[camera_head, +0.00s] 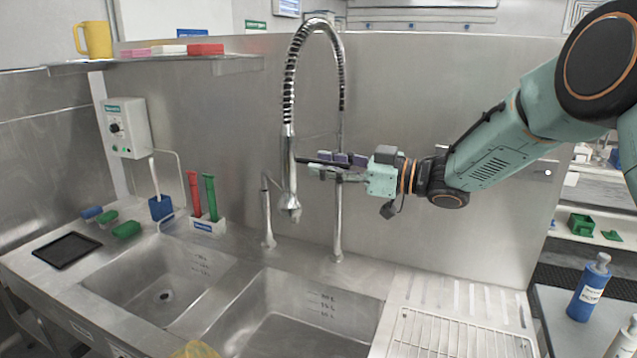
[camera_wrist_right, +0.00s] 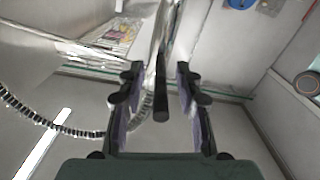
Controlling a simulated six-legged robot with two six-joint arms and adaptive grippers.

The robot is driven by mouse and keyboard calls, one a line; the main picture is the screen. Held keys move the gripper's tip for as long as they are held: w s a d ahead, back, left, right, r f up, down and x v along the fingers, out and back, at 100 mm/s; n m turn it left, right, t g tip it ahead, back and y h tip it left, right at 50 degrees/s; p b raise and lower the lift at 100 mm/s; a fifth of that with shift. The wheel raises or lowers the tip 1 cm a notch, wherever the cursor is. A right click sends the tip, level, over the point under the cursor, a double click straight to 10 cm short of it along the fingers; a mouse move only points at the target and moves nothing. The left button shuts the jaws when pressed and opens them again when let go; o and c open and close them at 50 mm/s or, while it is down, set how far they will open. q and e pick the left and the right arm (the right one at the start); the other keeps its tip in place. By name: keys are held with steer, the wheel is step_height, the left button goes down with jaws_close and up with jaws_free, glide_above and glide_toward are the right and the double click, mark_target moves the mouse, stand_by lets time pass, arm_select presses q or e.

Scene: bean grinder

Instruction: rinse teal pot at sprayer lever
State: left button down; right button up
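The sprayer (camera_head: 289,165) hangs upright from the coiled spring hose, its shiny nozzle pointing down above the sinks. Its black lever (camera_head: 306,160) reaches right toward my right gripper (camera_head: 318,167), which comes in from the right at lever height. In the right wrist view, the black lever (camera_wrist_right: 161,104) lies between the two spread fingers of that gripper (camera_wrist_right: 160,88), with a gap on each side. The gripper is open. I see no teal pot in either view. My left gripper is not in view.
The left sink (camera_head: 160,270) and right sink (camera_head: 300,310) look empty. A yellow object (camera_head: 196,350) is cut off at the bottom edge. A wire rack (camera_head: 455,335) lies on the drainboard at right. A tap post (camera_head: 338,225) stands behind the sprayer.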

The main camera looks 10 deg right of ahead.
steer(key=shift+a+r, duration=0.1)
steer(key=shift+a, duration=0.15)
steer(key=shift+s, duration=0.15)
steer(key=shift+s+d, duration=0.1)
steer(key=shift+d, duration=0.35)
steer(key=shift+w, duration=0.25)
steer(key=shift+c, duration=1.4)
steer(key=shift+w+a, duration=0.1)
steer(key=shift+a, duration=0.2)
steer(key=c, duration=0.3)
steer(key=shift+c, duration=0.7)
steer(key=shift+d, duration=0.1)
jaws_close()
